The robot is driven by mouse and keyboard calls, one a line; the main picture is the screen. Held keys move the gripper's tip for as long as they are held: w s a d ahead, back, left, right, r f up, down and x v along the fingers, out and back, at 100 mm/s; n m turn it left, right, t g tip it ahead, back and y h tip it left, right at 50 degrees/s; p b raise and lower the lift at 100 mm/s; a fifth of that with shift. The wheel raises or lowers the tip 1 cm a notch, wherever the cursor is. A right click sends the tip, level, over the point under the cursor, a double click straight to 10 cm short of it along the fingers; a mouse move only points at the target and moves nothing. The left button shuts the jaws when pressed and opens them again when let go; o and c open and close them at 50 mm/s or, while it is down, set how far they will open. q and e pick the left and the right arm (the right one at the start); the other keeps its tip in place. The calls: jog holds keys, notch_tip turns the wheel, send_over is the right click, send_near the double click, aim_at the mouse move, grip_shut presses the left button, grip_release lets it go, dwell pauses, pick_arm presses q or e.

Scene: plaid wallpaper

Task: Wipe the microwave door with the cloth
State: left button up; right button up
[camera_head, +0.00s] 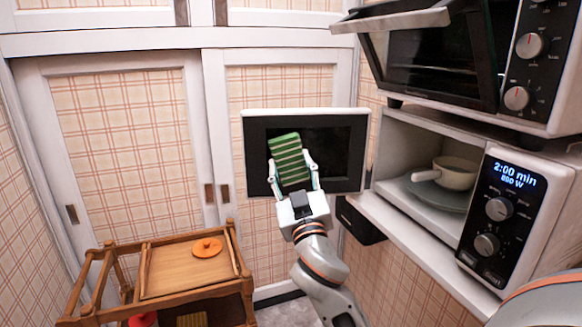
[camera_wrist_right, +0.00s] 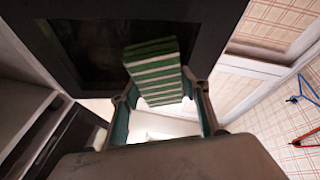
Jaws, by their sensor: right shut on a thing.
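The microwave door (camera_head: 350,150) stands swung open in the middle of the head view, a white frame around a dark panel. It also shows as a dark panel in the right wrist view (camera_wrist_right: 90,40). The cloth (camera_head: 286,150) is a green block with pale stripes, in front of the door's left-middle part. My right gripper (camera_head: 294,178) is shut on its lower part, with one finger on each side. The cloth (camera_wrist_right: 155,72) also shows between the fingers in the wrist view. I cannot tell whether it touches the door. My left gripper is not in view.
The open microwave (camera_head: 400,150) at right holds a pale pot (camera_head: 458,173) on a plate. A toaster oven (camera_head: 440,60) with a tilted door sits above. A wooden cart (camera_head: 190,270) with an orange lid (camera_head: 207,247) stands lower left. Sliding cabinet doors (camera_head: 130,150) form the back.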

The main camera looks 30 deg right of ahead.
jog(key=shift+w+d, duration=0.2)
jog(key=shift+w, duration=0.2)
jog(key=shift+w+d, duration=0.3)
jog(key=shift+w, duration=0.2)
dwell(0.4)
jog(key=shift+d, duration=0.1)
jog(key=shift+s+d+r, duration=0.1)
jog(key=shift+s+d, duration=0.05)
jog(key=shift+s, duration=0.05)
jog(key=shift+s+d+p, duration=0.4)
jog(key=shift+s+d, duration=0.05)
jog(key=shift+d, duration=0.25)
jog(key=shift+s+d+p, duration=0.35)
jog(key=shift+s+d, duration=0.05)
jog(key=shift+d, duration=0.3)
jog(key=shift+w+d, duration=0.1)
jog(key=shift+w+a, duration=0.5)
jog(key=shift+a, duration=0.35)
jog(key=shift+w+a, duration=0.5)
jog(key=shift+a, duration=0.35)
